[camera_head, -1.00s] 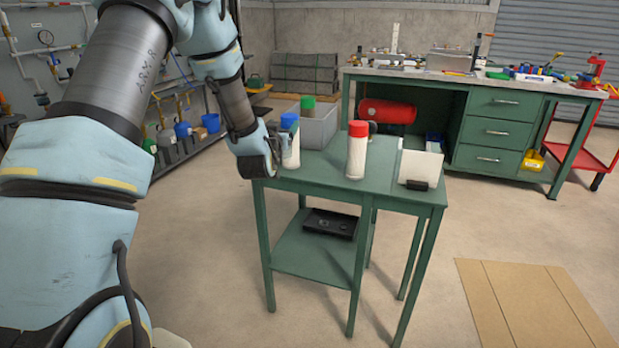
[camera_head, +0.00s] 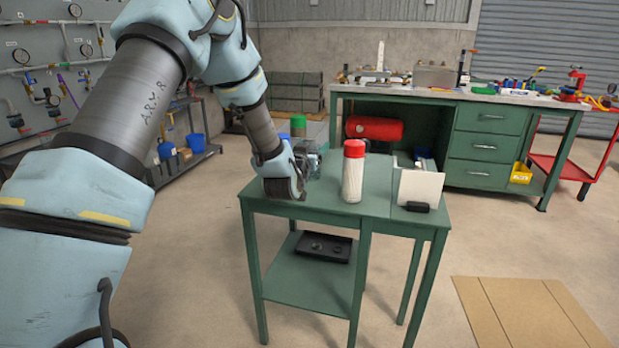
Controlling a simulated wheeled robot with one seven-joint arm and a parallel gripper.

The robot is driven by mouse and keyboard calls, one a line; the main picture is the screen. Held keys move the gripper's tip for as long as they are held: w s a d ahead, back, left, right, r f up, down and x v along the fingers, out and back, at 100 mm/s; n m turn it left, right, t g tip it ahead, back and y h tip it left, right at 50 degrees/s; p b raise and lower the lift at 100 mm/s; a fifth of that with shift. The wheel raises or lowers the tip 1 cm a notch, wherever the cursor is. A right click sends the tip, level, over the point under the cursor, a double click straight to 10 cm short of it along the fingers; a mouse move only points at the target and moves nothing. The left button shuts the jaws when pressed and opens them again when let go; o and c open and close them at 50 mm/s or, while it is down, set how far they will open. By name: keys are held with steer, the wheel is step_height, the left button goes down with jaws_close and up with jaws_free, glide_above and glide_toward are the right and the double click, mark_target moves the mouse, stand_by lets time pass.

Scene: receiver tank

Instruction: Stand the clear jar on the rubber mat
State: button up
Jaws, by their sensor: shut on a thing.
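My gripper (camera_head: 309,160) is over the left part of the green table, left of the red-lidded jar. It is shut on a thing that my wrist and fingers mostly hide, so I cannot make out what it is. A jar with a red lid and pale contents (camera_head: 353,176) stands upright on the table, apart from my gripper. A sliver of a blue lid (camera_head: 286,137) shows behind my wrist; its body is hidden. A green lid (camera_head: 298,121) shows farther back. I cannot tell which jar is the clear one, and no rubber mat is clearly recognisable.
The green table (camera_head: 330,205) has a white card in a black holder (camera_head: 418,190) at its right. A black tray (camera_head: 323,246) lies on its lower shelf. A workbench (camera_head: 480,140) with a red cylinder (camera_head: 374,129) stands behind. A tan panel (camera_head: 530,312) lies on the floor.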

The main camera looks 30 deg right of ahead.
steer(key=shift+f+p, duration=0.35)
steer(key=shift+f, duration=2.8)
steer(key=shift+f, duration=0.1)
steer(key=shift+f, duration=0.1)
steer(key=o, duration=1.3)
